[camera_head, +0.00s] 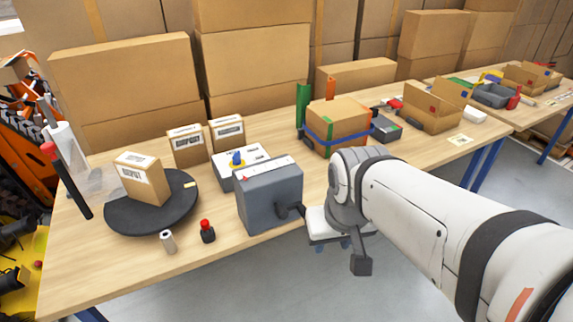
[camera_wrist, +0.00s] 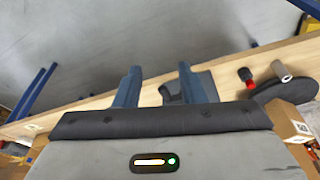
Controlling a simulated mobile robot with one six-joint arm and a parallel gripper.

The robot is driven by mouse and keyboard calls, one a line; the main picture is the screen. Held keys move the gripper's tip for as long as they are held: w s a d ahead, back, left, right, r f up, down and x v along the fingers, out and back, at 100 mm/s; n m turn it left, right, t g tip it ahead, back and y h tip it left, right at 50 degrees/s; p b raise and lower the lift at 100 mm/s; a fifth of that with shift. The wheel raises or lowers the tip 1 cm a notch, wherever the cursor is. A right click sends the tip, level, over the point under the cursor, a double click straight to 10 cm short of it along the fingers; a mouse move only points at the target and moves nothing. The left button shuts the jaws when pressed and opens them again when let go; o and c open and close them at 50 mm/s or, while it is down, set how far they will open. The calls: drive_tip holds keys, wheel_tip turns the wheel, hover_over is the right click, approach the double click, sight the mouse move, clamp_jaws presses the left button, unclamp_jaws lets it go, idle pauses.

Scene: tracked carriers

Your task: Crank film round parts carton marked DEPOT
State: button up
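A small brown carton (camera_head: 143,180) with a white label, whose dark lettering looks like DEPOT, stands on a black turntable (camera_head: 178,214). Clear film hangs between the carton and a white film roll (camera_head: 62,143) at the left. A grey box (camera_head: 270,196) has a dark crank (camera_head: 291,211) on its front right. My gripper (camera_wrist: 160,68) is open in the wrist view, its two blue-grey fingers well apart. The grey box (camera_wrist: 200,84) shows behind the right finger there. In the head view my wrist is just right of the crank; whether a finger touches it, I cannot tell.
A red-topped button (camera_head: 207,230) and a small metal cylinder (camera_head: 168,241) stand at the table's front edge. Two labelled cartons (camera_head: 187,146) (camera_head: 227,133) and a white panel with a blue knob (camera_head: 237,159) stand behind. A blue-strapped carton (camera_head: 338,128) is to the right.

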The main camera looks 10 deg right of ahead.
drive_tip(key=shift+o, duration=0.7)
drive_tip(key=shift+w+d, duration=0.1)
drive_tip(key=shift+d, duration=0.1)
drive_tip(key=shift+o, duration=0.3)
drive_tip(key=shift+w+f+m, duration=0.15)
drive_tip(key=shift+m, duration=0.15)
drive_tip(key=w+d+f+m+y+b, duration=0.15)
drive_tip(key=w+f+m+y, duration=0.45)
drive_tip(key=m, duration=0.6)
drive_tip(key=w+d+f+m+g+y+b, duration=0.1)
drive_tip(key=w+d+f+m+y, duration=0.25)
drive_tip(key=w+m, duration=0.6)
drive_tip(key=w+d+f+m+y+b, duration=0.15)
drive_tip(key=w+f+m+y, duration=0.4)
drive_tip(key=m, duration=0.85)
drive_tip(key=x, duration=0.4)
drive_tip(key=p+x, duration=0.1)
drive_tip(key=x, duration=0.1)
drive_tip(key=shift+w+a+r, duration=0.2)
drive_tip(key=shift+a+r, duration=0.1)
drive_tip(key=shift+a, duration=0.1)
drive_tip(key=shift+c, duration=0.3)
clamp_jaws()
